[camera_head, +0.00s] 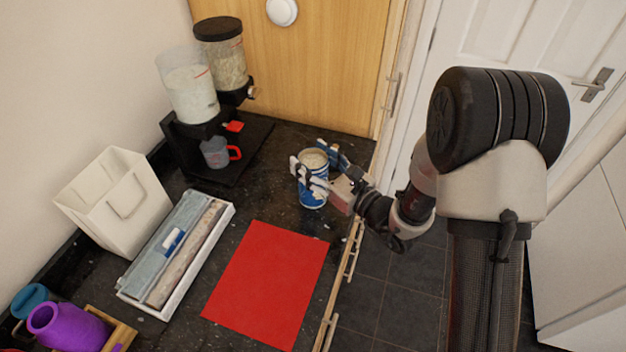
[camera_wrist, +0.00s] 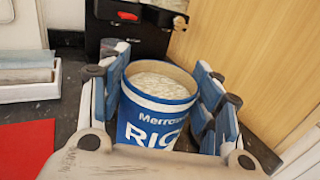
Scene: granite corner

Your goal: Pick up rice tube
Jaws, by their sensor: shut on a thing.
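The rice tube (camera_head: 313,190) is a blue and white open-topped cylinder marked "RIC", filled with pale grains. It stands upright near the right edge of the dark countertop. In the wrist view the rice tube (camera_wrist: 152,110) sits between the blue finger pads. My gripper (camera_head: 321,172) is shut on its sides, and it also shows in the wrist view (camera_wrist: 160,100). The tube's lower part is hidden in the wrist view. I cannot tell whether its base touches the counter.
A dispenser (camera_head: 190,95) with two containers and a measuring cup (camera_head: 217,152) stand behind. A red mat (camera_head: 266,284) lies in front. A white tray (camera_head: 178,250), a white bag (camera_head: 112,200) and a purple jar (camera_head: 66,328) are to the left. The counter (camera_head: 262,194) is clear left of the tube.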

